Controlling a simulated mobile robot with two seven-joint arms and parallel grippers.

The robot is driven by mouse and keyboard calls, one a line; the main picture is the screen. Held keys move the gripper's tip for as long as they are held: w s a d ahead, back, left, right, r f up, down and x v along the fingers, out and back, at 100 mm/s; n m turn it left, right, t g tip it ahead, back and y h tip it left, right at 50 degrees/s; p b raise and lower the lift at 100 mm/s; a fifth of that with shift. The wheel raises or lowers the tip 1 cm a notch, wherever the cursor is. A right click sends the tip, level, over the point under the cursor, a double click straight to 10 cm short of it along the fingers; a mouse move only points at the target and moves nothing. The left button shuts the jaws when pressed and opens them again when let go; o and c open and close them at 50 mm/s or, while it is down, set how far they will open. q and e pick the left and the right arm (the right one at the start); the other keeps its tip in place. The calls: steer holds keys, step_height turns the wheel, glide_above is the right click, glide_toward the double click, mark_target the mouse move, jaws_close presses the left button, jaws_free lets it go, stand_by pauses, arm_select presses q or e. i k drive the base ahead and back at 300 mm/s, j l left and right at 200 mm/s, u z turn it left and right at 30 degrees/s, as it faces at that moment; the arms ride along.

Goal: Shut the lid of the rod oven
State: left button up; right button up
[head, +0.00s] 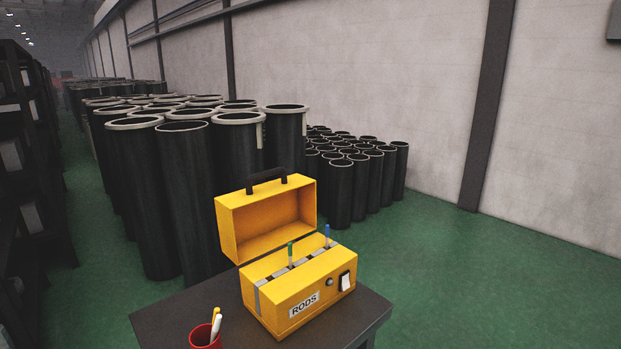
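The yellow rod oven (318,289) stands on a dark table, with a "RODS" label, a round knob and a white switch on its front. Its lid (266,217) is open, standing up at the back with its hollow inside facing forward. A black handle (266,180) is on the lid's top edge. A green rod (290,253) and a blue rod (327,235) stick up from slots in the oven's top. Neither of my grippers is in view.
A red cup (205,337) with rods or pens stands at the table's front left. The dark tabletop (165,318) is bare left of the oven. Large black flanged cylinders (150,200) stand close behind; smaller ones (340,195) stand farther right. Green floor at right is clear.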

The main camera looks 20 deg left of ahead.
mark_target(254, 223)
steer(key=k+j+z, duration=0.15)
steer(key=z, duration=0.3)
steer(key=k+j+z, duration=0.1)
steer(key=z, duration=0.3)
steer(key=k+z, duration=0.2)
steer(key=z, duration=0.25)
steer(key=k+j+z, duration=0.15)
steer(key=z, duration=0.25)
steer(key=k+z, duration=0.2)
steer(key=z, duration=0.2)
steer(key=k+z, duration=0.25)
steer(key=z, duration=0.15)
steer(key=k+j+z, duration=0.1)
steer(key=k+z, duration=0.7)
steer(key=k+j+u, duration=0.15)
steer(key=k, duration=0.25)
steer(key=k+j+u, duration=0.1)
steer(key=k, duration=0.35)
steer(key=k+j+u, duration=0.55)
steer(key=k, duration=0.15)
